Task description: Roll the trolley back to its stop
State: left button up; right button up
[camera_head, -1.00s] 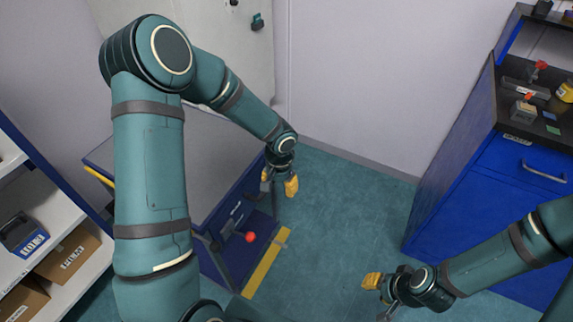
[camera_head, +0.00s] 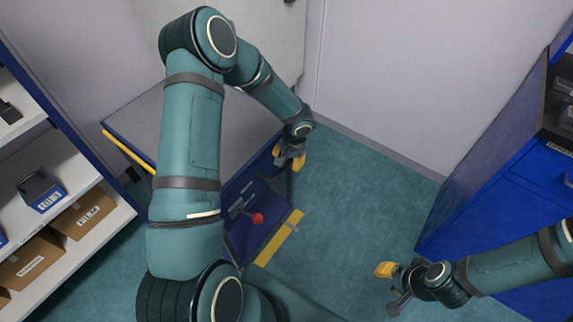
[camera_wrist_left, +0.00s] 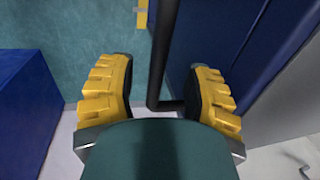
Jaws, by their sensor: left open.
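The trolley (camera_head: 145,118) stands at the left, with a grey top, blue frame and a yellow strip along its left edge. My left arm hides much of it. My left gripper (camera_head: 290,158) is at the trolley's right end. In the left wrist view, this gripper (camera_wrist_left: 160,92) is open, its yellow-padded fingers on either side of a dark bar (camera_wrist_left: 164,50); I cannot tell whether they touch it. My right gripper (camera_head: 394,285) hangs over the floor at lower right, apart from the trolley; its opening is unclear.
A yellow strip (camera_head: 280,238) lies by the trolley's lower front, near a red knob (camera_head: 258,218). A shelf (camera_head: 105,190) with boxes stands at left. A blue cabinet (camera_head: 490,190) stands at right. Teal floor (camera_head: 350,190) is clear between, with a wall behind.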

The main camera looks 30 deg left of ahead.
aim_at(286, 164)
pick_arm(q)
jog(key=shift+a+f, duration=0.2)
jog(key=shift+f, duration=0.65)
jog(key=shift+a+f, duration=0.15)
jog(key=shift+f, duration=0.65)
grip_shut()
